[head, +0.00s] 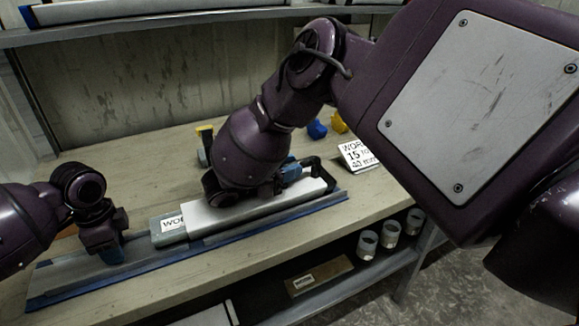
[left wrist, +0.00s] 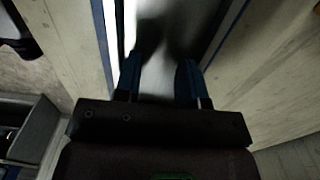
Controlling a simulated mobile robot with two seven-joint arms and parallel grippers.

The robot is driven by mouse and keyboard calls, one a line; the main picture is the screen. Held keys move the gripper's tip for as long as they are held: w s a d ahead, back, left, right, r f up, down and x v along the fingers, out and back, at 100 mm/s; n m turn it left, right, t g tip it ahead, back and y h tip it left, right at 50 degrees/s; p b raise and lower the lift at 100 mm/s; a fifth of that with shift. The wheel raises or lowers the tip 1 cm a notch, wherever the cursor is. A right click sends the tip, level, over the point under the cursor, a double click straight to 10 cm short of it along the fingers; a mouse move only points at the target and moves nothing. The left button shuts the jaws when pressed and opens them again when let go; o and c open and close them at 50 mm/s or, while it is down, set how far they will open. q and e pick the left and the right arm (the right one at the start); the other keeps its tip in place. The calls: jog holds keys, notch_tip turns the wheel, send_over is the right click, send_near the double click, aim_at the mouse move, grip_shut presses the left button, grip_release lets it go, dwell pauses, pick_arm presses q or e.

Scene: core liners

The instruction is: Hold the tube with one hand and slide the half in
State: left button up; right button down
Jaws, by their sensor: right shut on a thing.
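A long white half-liner (head: 240,212) lies lengthwise in a blue-edged grey tray (head: 75,275) on the bench. Its left end meets a short grey piece with a white label (head: 168,228), which seems to be the tube; whether the half is inside it I cannot tell. My right gripper (head: 290,174) is at the half's far right part, shut on it, its fingertips mostly hidden by my arm. My left gripper (head: 112,255) is over the tray, left of the labelled piece. In the left wrist view its blue fingers (left wrist: 160,82) are apart above a grey surface, with nothing clearly between them.
A white sign (head: 358,155) stands at the right of the bench, near blue (head: 317,130) and yellow (head: 338,123) objects. Several clear cups (head: 390,234) and a box (head: 318,276) sit on the lower shelf. The bench behind the tray's left part is clear.

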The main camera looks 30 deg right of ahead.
aim_at(160, 227)
pick_arm(q)
jog(key=shift+d, duration=0.15)
pick_arm(e)
jog(key=shift+f, duration=0.1)
pick_arm(q)
jog(key=shift+d, duration=6.35)
jog(key=shift+a, duration=0.15)
jog(key=shift+a, duration=1.4)
jog(key=shift+r, duration=4.45)
